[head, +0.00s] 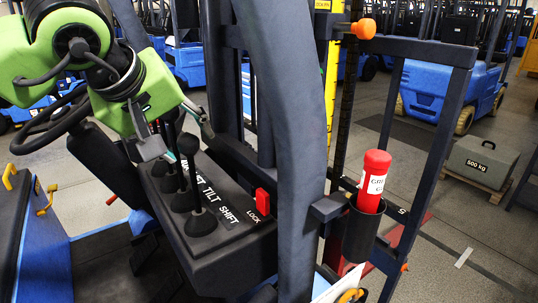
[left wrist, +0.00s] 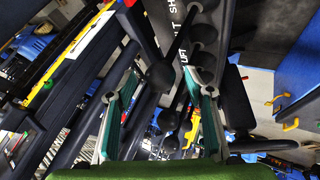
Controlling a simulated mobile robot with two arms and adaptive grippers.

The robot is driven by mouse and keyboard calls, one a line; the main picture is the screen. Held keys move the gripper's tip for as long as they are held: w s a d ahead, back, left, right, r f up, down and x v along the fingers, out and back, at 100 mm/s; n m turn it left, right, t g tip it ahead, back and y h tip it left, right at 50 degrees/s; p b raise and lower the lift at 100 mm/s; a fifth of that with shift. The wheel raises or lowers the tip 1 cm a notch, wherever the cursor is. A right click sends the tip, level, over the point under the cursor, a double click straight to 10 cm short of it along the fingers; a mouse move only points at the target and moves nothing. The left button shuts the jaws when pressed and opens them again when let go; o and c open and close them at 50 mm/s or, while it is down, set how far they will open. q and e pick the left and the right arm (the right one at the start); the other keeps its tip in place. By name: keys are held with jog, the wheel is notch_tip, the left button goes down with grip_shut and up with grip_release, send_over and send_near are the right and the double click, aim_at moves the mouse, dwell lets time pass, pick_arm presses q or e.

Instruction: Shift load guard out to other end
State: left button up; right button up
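A row of black-knobbed levers stands on the dark console in the head view. The nearest, the shift lever (head: 194,180), is beside the label SHIFT. My left gripper (head: 178,140) is open at its knob. In the left wrist view, the open gripper (left wrist: 165,78) has teal-padded fingers on either side of a black knob (left wrist: 162,75), with visible gaps; I cannot tell any contact. A dark upright frame (head: 436,135), apparently the load guard, stands at the right of the head view. Its ends of travel are not clear. My right gripper is not in view.
A red lock switch (head: 262,201) sits on the console right of the levers. A thick dark pillar (head: 300,150) stands between console and frame. A red cylinder (head: 375,170) sits in a holder. A 500 kg block (head: 484,160) lies on a pallet beyond. Other levers crowd behind the shift lever.

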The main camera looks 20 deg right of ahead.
pick_arm(q)
jog(key=p+v, duration=0.3)
jog(key=v, duration=0.7)
jog(key=shift+f, duration=0.15)
dwell(0.7)
